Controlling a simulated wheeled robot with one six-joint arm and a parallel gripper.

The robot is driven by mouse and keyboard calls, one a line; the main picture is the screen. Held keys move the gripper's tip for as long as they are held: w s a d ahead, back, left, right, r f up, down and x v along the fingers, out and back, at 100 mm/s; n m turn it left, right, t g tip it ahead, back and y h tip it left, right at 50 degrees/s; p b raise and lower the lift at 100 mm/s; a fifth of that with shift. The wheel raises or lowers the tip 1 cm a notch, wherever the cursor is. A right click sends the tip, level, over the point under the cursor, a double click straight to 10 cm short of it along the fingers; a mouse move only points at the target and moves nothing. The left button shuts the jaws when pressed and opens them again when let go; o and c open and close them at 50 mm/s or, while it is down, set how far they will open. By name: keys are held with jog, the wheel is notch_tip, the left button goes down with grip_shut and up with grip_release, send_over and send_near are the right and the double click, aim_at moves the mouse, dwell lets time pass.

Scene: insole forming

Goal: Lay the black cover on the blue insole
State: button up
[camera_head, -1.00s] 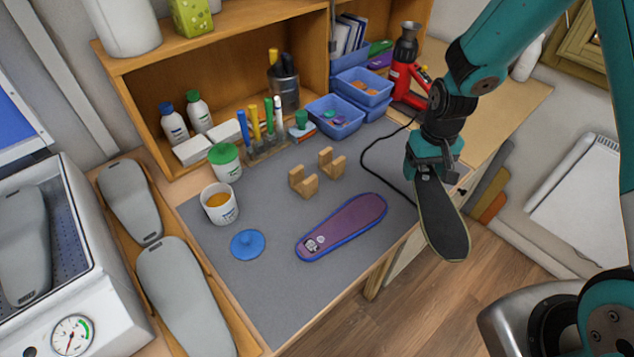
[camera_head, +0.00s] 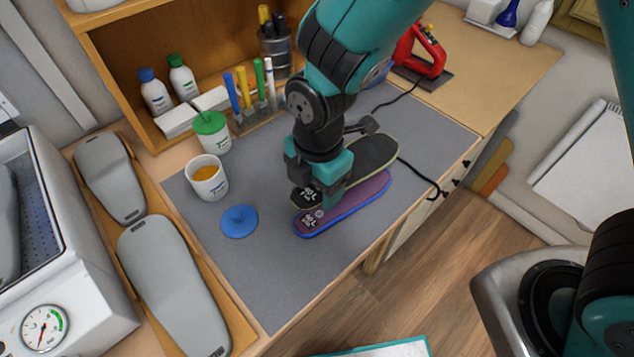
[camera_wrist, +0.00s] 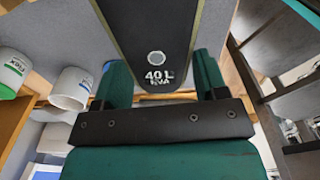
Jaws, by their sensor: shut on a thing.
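The blue insole (camera_head: 349,204), purple on top with a blue rim, lies flat on the grey mat. My gripper (camera_head: 318,187) is shut on the black cover (camera_head: 374,154), near its narrower marked end. The cover is held just behind the insole in the head view, roughly parallel to it, and hides part of its far side. Whether the two touch I cannot tell. In the wrist view the cover (camera_wrist: 150,30) runs up between the fingers, with white "40 L" lettering near the gripper. The insole does not clearly show there.
A blue lid (camera_head: 239,221) and an open cup (camera_head: 207,178) with orange contents stand left of the insole. A green-lidded jar (camera_head: 211,131) and upright markers (camera_head: 256,88) are behind. The mat's front (camera_head: 290,280) is clear.

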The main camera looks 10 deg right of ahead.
aim_at(315, 217)
jog(key=shift+f+b, duration=3.05)
jog(key=shift+f, duration=0.85)
jog(key=o, duration=0.9)
jog(key=shift+o, duration=0.5)
jog(key=shift+r, duration=0.15)
jog(key=shift+r+p, duration=3.8)
jog(key=shift+r, duration=0.55)
